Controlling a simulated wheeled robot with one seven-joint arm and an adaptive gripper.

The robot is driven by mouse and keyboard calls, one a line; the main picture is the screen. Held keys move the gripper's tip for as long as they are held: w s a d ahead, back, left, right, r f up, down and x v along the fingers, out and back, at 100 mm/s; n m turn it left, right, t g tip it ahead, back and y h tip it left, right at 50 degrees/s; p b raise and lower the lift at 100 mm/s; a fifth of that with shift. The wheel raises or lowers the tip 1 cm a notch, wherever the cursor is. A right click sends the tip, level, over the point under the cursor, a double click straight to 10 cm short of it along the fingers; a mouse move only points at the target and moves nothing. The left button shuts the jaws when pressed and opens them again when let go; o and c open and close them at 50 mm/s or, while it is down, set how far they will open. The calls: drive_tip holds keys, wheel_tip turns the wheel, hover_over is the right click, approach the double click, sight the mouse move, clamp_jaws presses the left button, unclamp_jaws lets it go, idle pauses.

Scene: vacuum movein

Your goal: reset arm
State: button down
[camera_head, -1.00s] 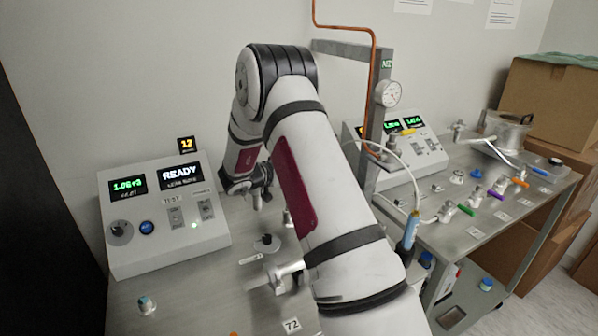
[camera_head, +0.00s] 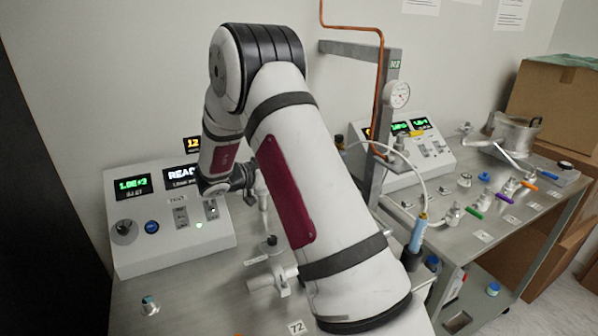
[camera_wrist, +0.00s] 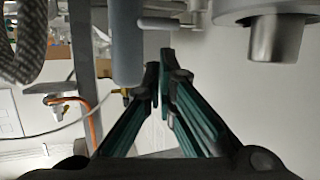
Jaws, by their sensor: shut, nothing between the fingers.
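My gripper (camera_wrist: 163,72) shows in the wrist view, with its dark, teal-lined fingers closed together at the tips and nothing seen between them. In the head view my white arm is bent, its elbow high in front of the wall. Its far links come down in front of the left control console (camera_head: 165,225) and cover part of its READY display. The fingers cannot be made out in the head view. In the wrist view a grey vertical cylinder (camera_wrist: 126,45) stands just left of the fingertips, and whether they touch is unclear.
A metal cylinder (camera_wrist: 278,38) and a braided hose (camera_wrist: 32,40) show in the wrist view. A metal post with a gauge (camera_head: 397,95) and copper pipe (camera_head: 378,100) stands right of my arm. The right bench (camera_head: 480,237) carries several coloured-handled valves; cardboard boxes (camera_head: 550,100) stand behind.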

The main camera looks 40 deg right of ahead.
drive_tip(key=shift+v, duration=1.5)
